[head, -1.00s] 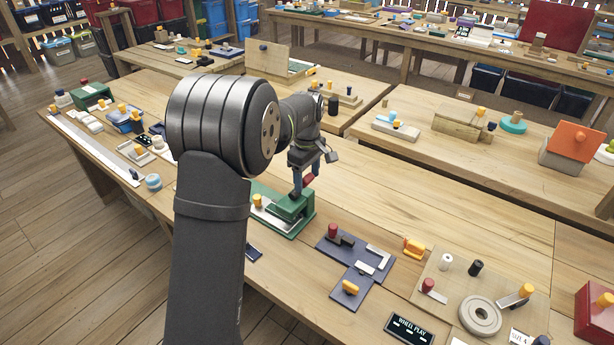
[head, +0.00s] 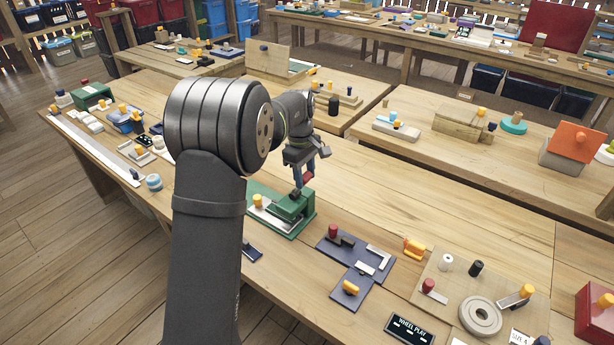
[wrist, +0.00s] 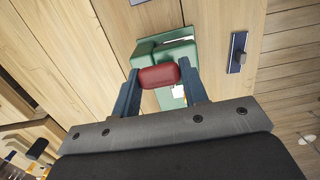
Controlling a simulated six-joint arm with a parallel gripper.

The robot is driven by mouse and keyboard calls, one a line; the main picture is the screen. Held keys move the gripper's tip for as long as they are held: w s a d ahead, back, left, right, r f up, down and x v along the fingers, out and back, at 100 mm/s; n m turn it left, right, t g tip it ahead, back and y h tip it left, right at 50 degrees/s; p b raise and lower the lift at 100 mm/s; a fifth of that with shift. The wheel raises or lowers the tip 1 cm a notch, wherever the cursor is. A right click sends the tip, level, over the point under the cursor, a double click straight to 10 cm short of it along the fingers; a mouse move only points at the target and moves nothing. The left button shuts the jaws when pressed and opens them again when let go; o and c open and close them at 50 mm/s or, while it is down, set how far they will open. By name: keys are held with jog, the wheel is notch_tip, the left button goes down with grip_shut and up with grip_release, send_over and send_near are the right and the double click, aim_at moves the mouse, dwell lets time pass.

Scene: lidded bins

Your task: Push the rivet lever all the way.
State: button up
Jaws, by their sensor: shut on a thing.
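A green press-like device (head: 291,208) stands on the near bench, just right of my arm in the head view. My gripper (head: 304,181) is above its right end, pointing down. It is shut on a red rounded handle (wrist: 159,77), which lies crosswise between the two blue fingers in the wrist view. I take this handle as the rivet lever's grip. The green body also shows behind it in the wrist view (wrist: 178,52). How the handle joins the device is hidden.
A yellow knob (head: 257,200) stands at the device's left end. A dark blue plate (head: 355,291) with a red knob and small blocks lies to the right. A small dark panel (head: 251,252) lies near the front edge. Bare wood lies behind the device.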

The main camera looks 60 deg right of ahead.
jog(key=w+g, duration=0.3)
jog(key=shift+w+r, duration=0.1)
jog(key=shift+r, duration=0.15)
jog(key=shift+w+r+g, duration=0.1)
jog(key=shift+w+g, duration=0.2)
jog(key=shift+w+f, duration=0.3)
jog(key=shift+w, duration=0.65)
jog(key=shift+w+f, duration=0.35)
jog(key=shift+w, duration=0.55)
jog(key=shift+w+f, duration=0.3)
jog(key=shift+w, duration=0.65)
jog(key=o, duration=0.9)
jog(key=shift+c, duration=0.2)
jog(key=shift+o, duration=0.6)
